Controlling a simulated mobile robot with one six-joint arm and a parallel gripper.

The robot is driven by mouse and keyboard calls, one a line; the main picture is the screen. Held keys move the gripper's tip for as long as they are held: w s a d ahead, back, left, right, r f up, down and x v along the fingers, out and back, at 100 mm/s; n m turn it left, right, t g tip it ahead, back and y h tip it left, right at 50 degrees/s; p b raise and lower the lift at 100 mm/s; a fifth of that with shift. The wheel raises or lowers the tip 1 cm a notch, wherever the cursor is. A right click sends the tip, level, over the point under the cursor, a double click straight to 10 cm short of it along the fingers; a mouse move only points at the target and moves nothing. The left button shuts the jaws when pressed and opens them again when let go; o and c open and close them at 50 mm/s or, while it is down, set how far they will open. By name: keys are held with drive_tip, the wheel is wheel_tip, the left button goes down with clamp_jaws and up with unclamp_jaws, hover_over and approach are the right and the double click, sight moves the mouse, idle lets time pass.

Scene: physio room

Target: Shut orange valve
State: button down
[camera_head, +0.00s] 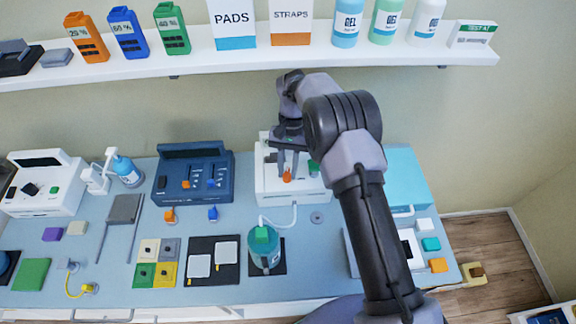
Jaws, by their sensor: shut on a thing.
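The orange valve (287,176) is a small orange knob on the front of a white machine (266,187) at the back of the blue bench. My gripper (285,168) reaches down over this machine from above. Its fingers are at the orange valve and shut on it; they hide the valve's upper part. The valve's exact turn angle is too small to tell. A green knob (313,168) sits just to the right on the same machine, partly beside my arm.
A green-lidded jar (265,255) with a white tube stands in front of the machine. A dark blue unit (190,182) with orange and blue knobs stands to its left. A loaded wall shelf (400,58) hangs above. My arm covers the bench's right part.

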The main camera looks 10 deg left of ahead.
drive_tip(key=shift+a+n+h+p, duration=0.1)
drive_tip(key=shift+n+h+p, duration=0.35)
drive_tip(key=shift+n, duration=0.85)
drive_tip(key=c, duration=1.5)
unclamp_jaws()
